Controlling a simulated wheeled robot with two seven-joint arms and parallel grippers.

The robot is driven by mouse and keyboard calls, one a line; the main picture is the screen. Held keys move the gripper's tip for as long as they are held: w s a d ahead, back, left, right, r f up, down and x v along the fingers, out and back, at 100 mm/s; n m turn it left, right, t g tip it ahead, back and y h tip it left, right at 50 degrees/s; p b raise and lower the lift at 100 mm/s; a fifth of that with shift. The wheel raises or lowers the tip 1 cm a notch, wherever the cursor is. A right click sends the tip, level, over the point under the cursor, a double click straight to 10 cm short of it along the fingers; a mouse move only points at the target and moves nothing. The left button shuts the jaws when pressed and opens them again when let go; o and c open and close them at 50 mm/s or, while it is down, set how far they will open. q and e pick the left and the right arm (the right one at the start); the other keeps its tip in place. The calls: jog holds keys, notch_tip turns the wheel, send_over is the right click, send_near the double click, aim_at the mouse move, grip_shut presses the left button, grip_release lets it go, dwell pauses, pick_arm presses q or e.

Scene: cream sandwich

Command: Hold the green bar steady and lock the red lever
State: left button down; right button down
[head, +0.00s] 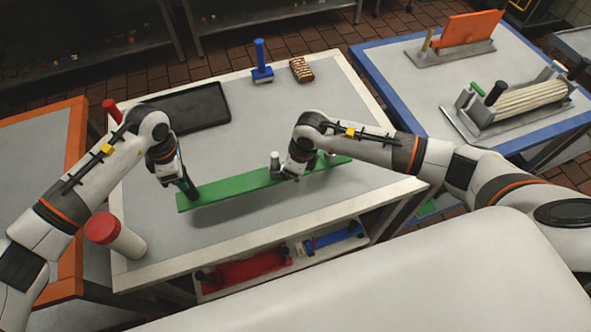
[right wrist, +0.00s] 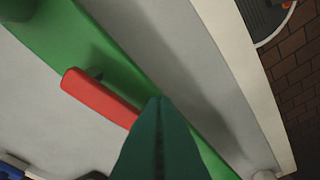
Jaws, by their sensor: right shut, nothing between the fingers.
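The green bar (head: 235,187) lies lengthwise across the middle of the white-edged table. It also fills a diagonal band in the right wrist view (right wrist: 120,68). The red lever (right wrist: 98,96) lies across the bar on a small dark pivot in that view. In the head view my right arm hides the lever. My right gripper (right wrist: 160,100) is shut and empty, its tips beside the lever's lower right end; I cannot tell whether they touch. My left gripper (head: 190,192) is at the bar's left end; its jaws are too small to read.
A black tray (head: 190,108), a blue-handled tool (head: 261,62) and a brown-striped roll (head: 301,69) are at the back of the table. A red-capped white cylinder (head: 118,236) lies at the front left. A blue-edged table (head: 395,95) with fixtures stands right.

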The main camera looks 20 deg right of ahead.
jog(key=shift+w+a, duration=0.2)
jog(key=shift+w, duration=0.05)
dwell(0.6)
